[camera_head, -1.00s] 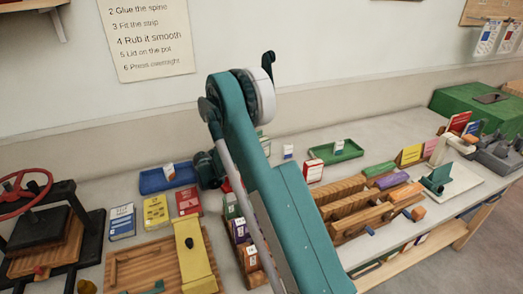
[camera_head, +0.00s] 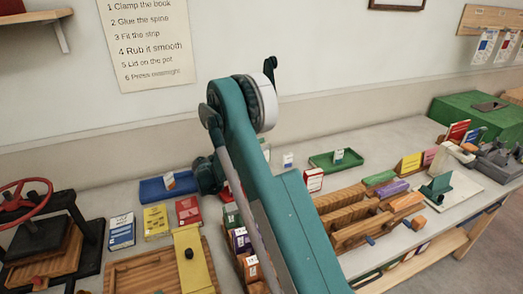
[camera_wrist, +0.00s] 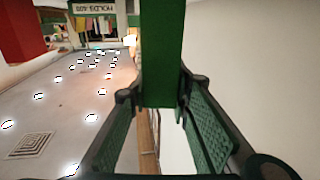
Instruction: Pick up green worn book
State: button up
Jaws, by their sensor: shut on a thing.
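In the wrist view, a plain green upright block, which looks like the green book (camera_wrist: 162,50), stands between the fingers of my gripper (camera_wrist: 160,98). The fingers are shut on its lower part. Its cover details and wear cannot be made out. In the head view my arm hides the gripper and the held book. A small green book (camera_head: 232,216) shows at the back of a row of books beside my arm; I cannot tell if it is worn.
A blue tray (camera_head: 152,193) and a green tray (camera_head: 322,161) stand on the bench. Blue, yellow and red books (camera_head: 188,210) stand at left, near a press (camera_head: 35,240). Wooden clamps (camera_head: 350,215) fill the right middle. The wrist view shows a red block (camera_wrist: 22,30) at upper left.

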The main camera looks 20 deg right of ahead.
notch_tip(320, 180, up, 8)
jog(key=shift+p, duration=0.95)
